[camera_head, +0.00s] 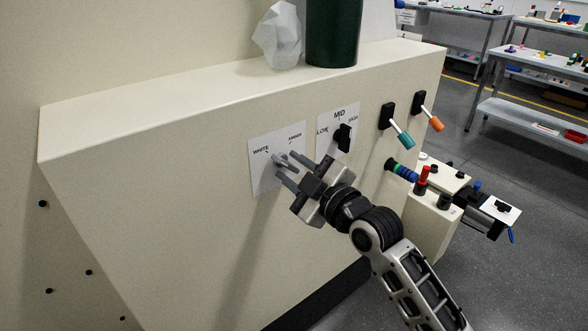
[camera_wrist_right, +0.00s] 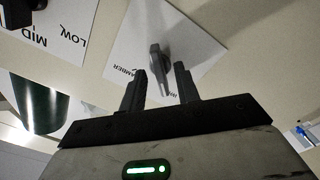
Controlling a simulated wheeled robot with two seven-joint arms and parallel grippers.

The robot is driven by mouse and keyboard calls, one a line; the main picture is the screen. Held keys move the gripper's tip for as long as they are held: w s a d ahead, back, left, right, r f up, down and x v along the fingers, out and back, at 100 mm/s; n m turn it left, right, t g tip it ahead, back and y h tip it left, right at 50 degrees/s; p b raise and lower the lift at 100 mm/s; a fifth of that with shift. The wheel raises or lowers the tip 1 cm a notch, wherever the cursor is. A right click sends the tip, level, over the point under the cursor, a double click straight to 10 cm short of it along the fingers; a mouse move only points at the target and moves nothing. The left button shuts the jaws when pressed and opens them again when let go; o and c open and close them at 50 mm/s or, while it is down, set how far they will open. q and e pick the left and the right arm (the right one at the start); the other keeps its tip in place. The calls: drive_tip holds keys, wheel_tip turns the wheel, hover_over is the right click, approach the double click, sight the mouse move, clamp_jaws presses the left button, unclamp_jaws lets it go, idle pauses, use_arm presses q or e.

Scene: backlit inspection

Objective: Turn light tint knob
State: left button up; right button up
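The light tint knob (camera_head: 279,159) is a small grey lever on a white plate (camera_head: 262,181) labelled WHITE and AMBER, on the sloping face of a cream cabinet. It also shows in the wrist view (camera_wrist_right: 157,60), pointing down between the fingers. My right gripper (camera_head: 285,164) is at the knob with its two fingers apart, one on each side of the lever's end. A gap shows between the lever and the fingers in the wrist view; I cannot tell whether either finger touches it. My left gripper is not in view.
Right of the plate is a black knob (camera_head: 343,138) on a LOW/MID/HIGH plate (camera_head: 325,152). Further right are teal (camera_head: 403,140) and orange (camera_head: 436,123) levers. A white faceted object (camera_head: 280,38) and a dark green cylinder (camera_head: 333,32) stand on the cabinet top.

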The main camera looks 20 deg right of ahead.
clamp_jaws()
